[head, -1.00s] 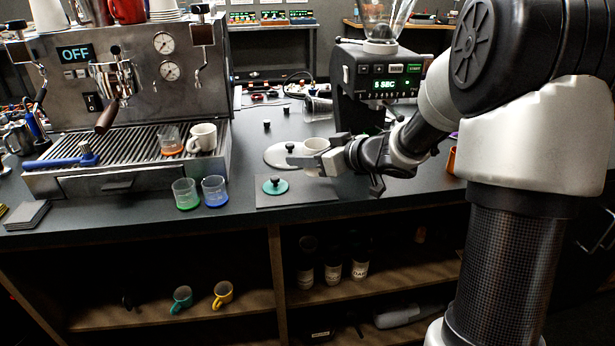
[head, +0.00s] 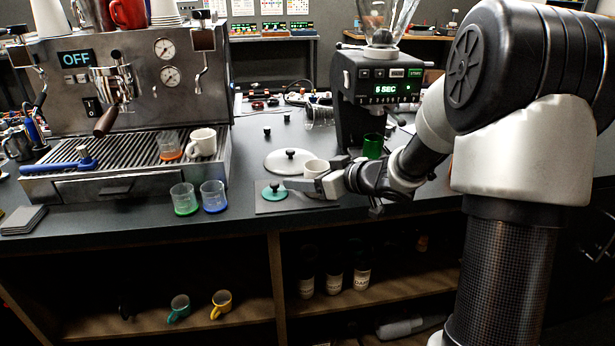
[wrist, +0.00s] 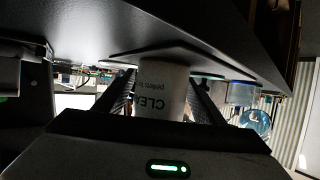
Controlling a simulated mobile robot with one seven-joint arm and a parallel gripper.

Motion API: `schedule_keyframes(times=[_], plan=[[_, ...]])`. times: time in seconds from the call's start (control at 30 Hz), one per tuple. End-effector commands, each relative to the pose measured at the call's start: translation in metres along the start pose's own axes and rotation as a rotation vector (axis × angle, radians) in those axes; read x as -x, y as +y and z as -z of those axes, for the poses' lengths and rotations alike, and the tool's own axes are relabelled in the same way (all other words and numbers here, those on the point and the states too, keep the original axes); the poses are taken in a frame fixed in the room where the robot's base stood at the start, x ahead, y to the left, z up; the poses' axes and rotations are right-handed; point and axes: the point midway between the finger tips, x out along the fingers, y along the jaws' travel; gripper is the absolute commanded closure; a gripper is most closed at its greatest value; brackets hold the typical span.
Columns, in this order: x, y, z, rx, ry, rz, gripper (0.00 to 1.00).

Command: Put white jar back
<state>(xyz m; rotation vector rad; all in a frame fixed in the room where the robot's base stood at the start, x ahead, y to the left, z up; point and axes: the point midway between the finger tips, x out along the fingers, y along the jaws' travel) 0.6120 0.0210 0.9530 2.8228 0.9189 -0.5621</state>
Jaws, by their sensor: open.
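The white jar (head: 316,167) is at the back right of the dark mat (head: 262,207) on the counter. In the wrist view, which looks upside down, the jar (wrist: 160,92) shows printed dark letters and its base meets the mat. My gripper (head: 318,178) is open around the jar, with one finger on each side; whether they touch it I cannot tell. Part of the jar is hidden by a finger. A white lid (head: 282,164) with a black knob lies behind the mat, left of the jar. A teal lid (head: 274,194) lies on the mat.
The espresso machine (head: 120,183) stands left, with two clear cups, one green-based (head: 184,199) and one blue-based (head: 213,196), before it. The grinder (head: 348,95) and a green cup (head: 372,147) are behind my arm. Mugs and bottles sit on the shelf below.

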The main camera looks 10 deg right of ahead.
Motion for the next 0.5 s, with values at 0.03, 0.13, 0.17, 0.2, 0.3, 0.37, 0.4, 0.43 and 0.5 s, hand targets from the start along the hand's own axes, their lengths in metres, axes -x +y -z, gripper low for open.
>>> schedule_keyframes(times=[0.03,0.13,0.17,0.2,0.3,0.37,0.4,0.43,0.5], plan=[[0.0,0.0,0.001,0.001,0.0,0.0,0.37],[0.006,0.001,0.004,0.001,0.0,-0.002,0.37],[0.01,0.001,0.004,0.0,0.0,-0.003,0.37],[0.016,0.002,0.005,0.0,0.0,-0.004,0.37],[0.036,0.001,0.007,0.0,0.0,-0.004,0.37],[0.05,0.002,0.006,0.0,0.0,-0.005,0.37],[0.059,0.002,0.007,0.0,0.0,-0.005,0.37],[0.065,0.001,0.006,-0.001,0.0,-0.004,0.37],[0.08,0.001,0.006,0.0,0.0,-0.004,0.37]])
